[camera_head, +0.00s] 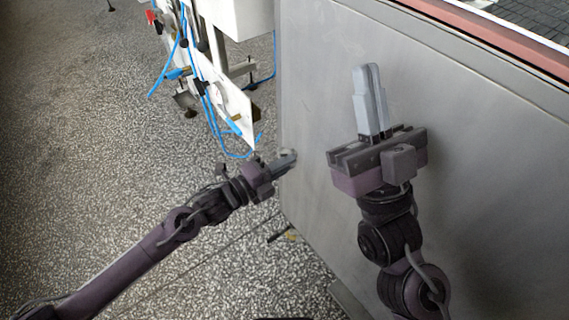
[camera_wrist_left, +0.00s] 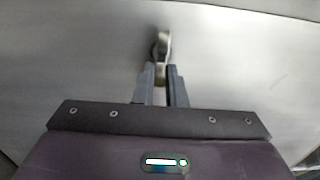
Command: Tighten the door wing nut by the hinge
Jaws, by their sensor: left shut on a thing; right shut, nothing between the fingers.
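In the left wrist view the wing nut (camera_wrist_left: 162,45) stands out from the grey metal door (camera_wrist_left: 235,45), and its near wing lies between my left fingertips. My left gripper (camera_wrist_left: 161,72) is shut on it. In the head view my left gripper (camera_head: 290,157) reaches the left edge of the metal door (camera_head: 460,150); the nut is hard to make out there. My right gripper (camera_head: 367,72) is shut and empty, its fingers pointing up the picture in front of the door panel. The hinge cannot be made out.
A white machine frame (camera_head: 236,112) with blue hoses (camera_head: 187,85) stands beyond the door's left edge. A reddish edge (camera_head: 500,38) runs along the top right of the cabinet. The speckled floor (camera_head: 90,150) at left is mostly clear.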

